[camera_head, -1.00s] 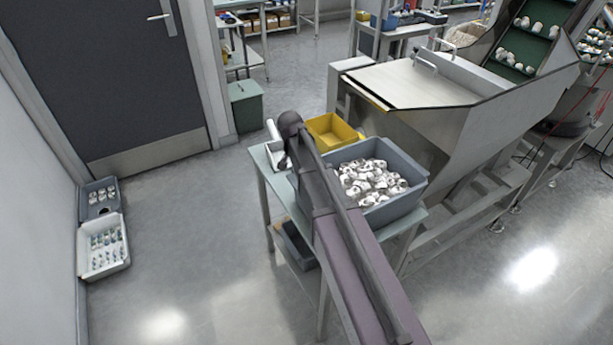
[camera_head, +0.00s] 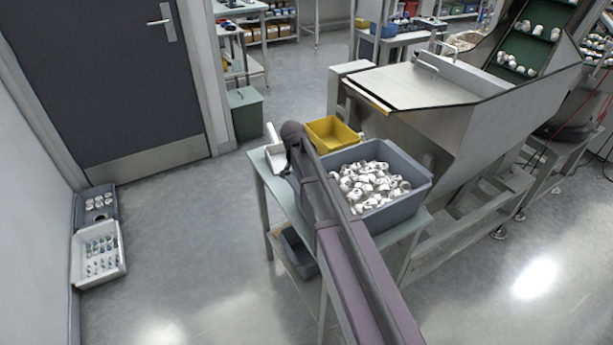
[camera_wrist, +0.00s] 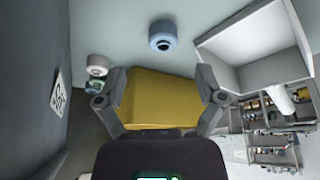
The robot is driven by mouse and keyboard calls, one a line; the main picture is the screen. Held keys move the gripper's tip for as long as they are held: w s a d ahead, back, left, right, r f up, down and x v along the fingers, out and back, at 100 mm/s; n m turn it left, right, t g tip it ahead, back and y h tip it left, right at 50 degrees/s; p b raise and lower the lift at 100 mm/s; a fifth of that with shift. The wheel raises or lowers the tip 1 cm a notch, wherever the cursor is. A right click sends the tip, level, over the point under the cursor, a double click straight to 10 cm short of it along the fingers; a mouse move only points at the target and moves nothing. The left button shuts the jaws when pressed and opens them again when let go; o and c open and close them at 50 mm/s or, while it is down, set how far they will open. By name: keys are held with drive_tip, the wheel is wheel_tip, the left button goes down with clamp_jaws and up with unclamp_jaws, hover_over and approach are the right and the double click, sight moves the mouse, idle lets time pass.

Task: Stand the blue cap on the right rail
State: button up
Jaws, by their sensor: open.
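A light blue cap (camera_wrist: 162,36) with a dark round centre sits on the pale tabletop in the wrist view. My gripper (camera_wrist: 161,80) is open and empty, its two fingers apart. The blue cap lies beyond the fingertips in the picture, roughly midway between them, and is not touched. In the head view my arm hides the gripper and the cap. I cannot make out the right rail in either view.
A yellow bin (camera_wrist: 160,100) shows between the fingers. A white cap (camera_wrist: 97,66) and a greenish cap (camera_wrist: 95,88) lie near the left finger. A grey bin (camera_head: 412,200) of white caps stands on the table (camera_head: 268,190). A white scoop-like tray (camera_wrist: 262,32) is at right.

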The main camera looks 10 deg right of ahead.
drive_tip(key=shift+f, duration=0.15)
drive_tip(key=b+x, duration=0.3)
drive_tip(key=shift+w+a, duration=0.1)
drive_tip(key=shift+a, duration=0.05)
drive_tip(key=shift+b+x, duration=0.95)
drive_tip(key=shift+x, duration=0.05)
drive_tip(key=shift+c, duration=0.2)
drive_tip(key=c, duration=0.7)
